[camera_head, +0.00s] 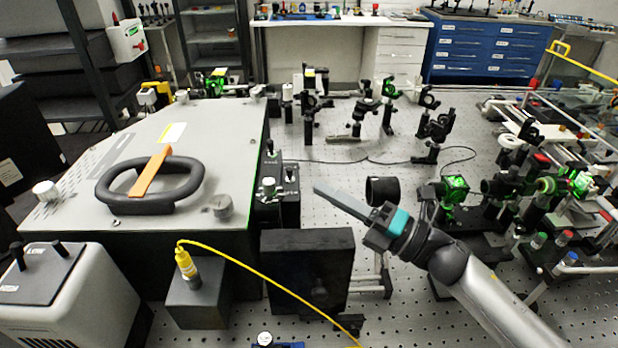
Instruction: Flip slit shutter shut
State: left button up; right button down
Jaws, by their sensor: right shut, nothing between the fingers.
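A large grey-topped box (110,205) fills the left of the camera_head view. A black oval handle (188,188) is on its lid, and an orange bar (150,173) slants up across the handle. Small black fittings with knobs (275,205) stand at the box's right side. I cannot tell for sure which part is the slit shutter. My right gripper (322,192) comes in from the lower right. Its grey fingers are shut and empty, pointing left toward those fittings, with a gap between. My left gripper does not show.
A black upright panel (308,268) stands below my right gripper. A yellow cable (265,284) runs from a dark block (198,290) across the front. Optics mounts (432,135) crowd the perforated table (345,160) behind and right. A black cylinder (382,190) stands close beyond the gripper.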

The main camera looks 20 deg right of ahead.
aim_at(290, 174)
jog(key=shift+x, duration=1.95)
jog(key=shift+p, duration=0.3)
jog(key=m+h+p, duration=0.1)
jog(key=m+p, duration=0.1)
jog(key=p, duration=0.2)
jog(key=w+r+m+g+h+p, duration=0.1)
jog(key=p, duration=0.4)
jog(key=w+r+m+h+p, duration=0.1)
jog(key=m+p, duration=0.1)
jog(key=p, duration=0.3)
jog(key=shift+w+d+m+g, duration=0.15)
jog(key=shift+d+m+g, duration=0.15)
jog(key=shift+d+g, duration=0.1)
jog(key=shift+f, duration=0.1)
